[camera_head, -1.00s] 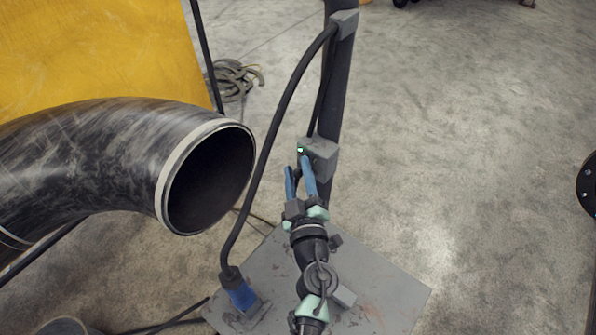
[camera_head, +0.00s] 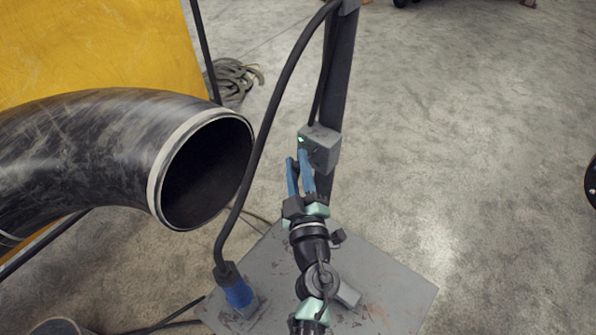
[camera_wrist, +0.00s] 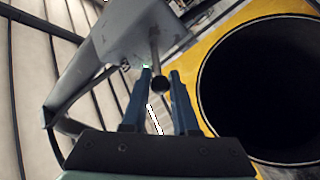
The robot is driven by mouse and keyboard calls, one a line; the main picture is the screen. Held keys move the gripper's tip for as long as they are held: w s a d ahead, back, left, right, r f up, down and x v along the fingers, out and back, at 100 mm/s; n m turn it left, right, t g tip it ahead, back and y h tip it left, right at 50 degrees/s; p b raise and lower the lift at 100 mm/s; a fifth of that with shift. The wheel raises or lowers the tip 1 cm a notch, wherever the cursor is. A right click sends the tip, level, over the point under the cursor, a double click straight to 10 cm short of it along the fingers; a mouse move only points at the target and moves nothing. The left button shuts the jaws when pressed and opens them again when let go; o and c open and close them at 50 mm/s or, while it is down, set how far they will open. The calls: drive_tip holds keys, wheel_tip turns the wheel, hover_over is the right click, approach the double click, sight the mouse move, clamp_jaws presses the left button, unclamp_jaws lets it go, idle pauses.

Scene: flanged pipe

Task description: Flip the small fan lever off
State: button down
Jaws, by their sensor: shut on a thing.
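The fan lever (camera_wrist: 154,45) is a thin stem with a round dark knob (camera_wrist: 160,84) in the wrist view. It comes out of a grey switch box (camera_head: 322,148) on a dark post. A small pale green light (camera_head: 300,139) shows on the box's top left corner. My gripper (camera_head: 298,157) has two blue fingers and is at the box's near left side. In the head view, the fingers mostly hide the lever.
A large dark pipe elbow (camera_head: 110,140) opens just left of my gripper. A thick black cable (camera_head: 268,130) arches between them to a blue plug (camera_head: 238,293) on a grey base plate (camera_head: 395,285). A yellow panel (camera_head: 90,45) stands behind. The floor at right is mostly clear.

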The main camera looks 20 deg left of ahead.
wheel_tip(320, 180, down, 3)
drive_tip(key=n+t+y+b, duration=0.1)
drive_tip(key=n+y+b, duration=0.1)
drive_tip(key=b, duration=0.7)
drive_tip(key=n+t+y+b, duration=0.1)
drive_tip(key=n+b, duration=0.3)
drive_tip(key=b, duration=0.6)
drive_tip(key=shift+f+n+t+y, duration=0.2)
drive_tip(key=shift+n+t+y, duration=0.15)
drive_tip(key=shift+y, duration=0.45)
drive_tip(key=shift+r+n+y+b, duration=0.1)
drive_tip(key=shift+n+y+b, duration=0.2)
drive_tip(key=shift+n+b, duration=0.3)
drive_tip(key=c, duration=0.9)
unclamp_jaws()
drive_tip(key=shift+c, duration=0.2)
drive_tip(key=v, duration=1.3)
drive_tip(key=shift+b, duration=0.4)
